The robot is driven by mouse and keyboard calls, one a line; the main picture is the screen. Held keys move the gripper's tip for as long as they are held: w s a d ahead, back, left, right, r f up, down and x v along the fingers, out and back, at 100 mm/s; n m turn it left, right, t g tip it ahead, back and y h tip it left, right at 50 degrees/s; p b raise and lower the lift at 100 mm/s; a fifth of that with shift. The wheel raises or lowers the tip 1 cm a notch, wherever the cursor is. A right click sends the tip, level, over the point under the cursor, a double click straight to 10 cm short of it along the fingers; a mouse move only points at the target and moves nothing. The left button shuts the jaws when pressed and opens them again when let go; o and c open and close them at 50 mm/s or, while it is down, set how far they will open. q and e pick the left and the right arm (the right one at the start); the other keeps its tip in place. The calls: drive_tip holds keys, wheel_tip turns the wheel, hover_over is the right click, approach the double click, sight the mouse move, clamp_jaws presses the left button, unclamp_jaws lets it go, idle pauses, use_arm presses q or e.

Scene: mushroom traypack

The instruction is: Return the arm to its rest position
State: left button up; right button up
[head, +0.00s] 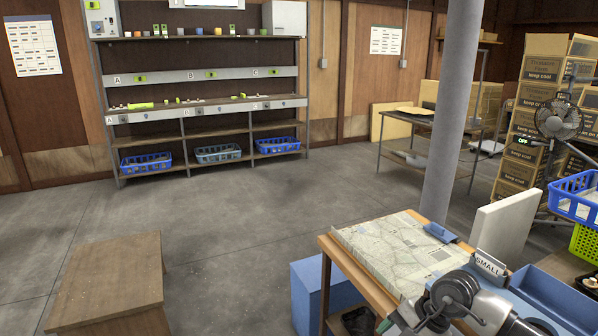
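Part of my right arm, silver links with a dark joint, reaches in at the bottom right over the edge of a wooden work table (345,275). Its gripper fingers do not show, so I cannot see whether they hold anything. My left arm and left gripper are out of the picture.
Newspaper-like sheets (395,245) cover the table beside my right arm. A SMALL sign (490,263), a white panel (503,228) and a blue tray (560,297) stand close by. A grey post (453,110) rises behind. A wooden box (110,280) is left; the floor (230,230) between is clear.

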drive_tip(key=s+a+r+m+t+y, duration=0.1)
drive_tip(key=a+m+y, duration=0.15)
drive_tip(key=a, duration=0.35)
drive_tip(key=s+a+r+m+y, duration=0.1)
drive_tip(key=s+a+r+y, duration=0.1)
drive_tip(key=a+y, duration=0.3)
drive_tip(key=a+r+m+t+y, duration=0.35)
drive_tip(key=r+m+t, duration=0.6)
drive_tip(key=m, duration=0.85)
drive_tip(key=s+d+f+m+h, duration=0.4)
drive_tip(key=d+f+m+h, duration=0.4)
drive_tip(key=m, duration=0.7)
drive_tip(key=s+d+f+m+h, duration=0.5)
drive_tip(key=m+h, duration=0.4)
drive_tip(key=m, duration=0.6)
drive_tip(key=s+f+m+g+y, duration=0.1)
drive_tip(key=s+f+m+g, duration=0.7)
drive_tip(key=s, duration=0.7)
wheel_tip(320, 180, down, 23)
drive_tip(key=n+g+p, duration=0.1)
drive_tip(key=p, duration=0.1)
drive_tip(key=s+d+f+g+p, duration=0.1)
drive_tip(key=s+d+f+p, duration=0.1)
drive_tip(key=s+f, duration=1.3)
drive_tip(key=shift+s+d+f+g, duration=0.3)
drive_tip(key=shift+s+d+g, duration=0.05)
drive_tip(key=shift+s+d, duration=0.4)
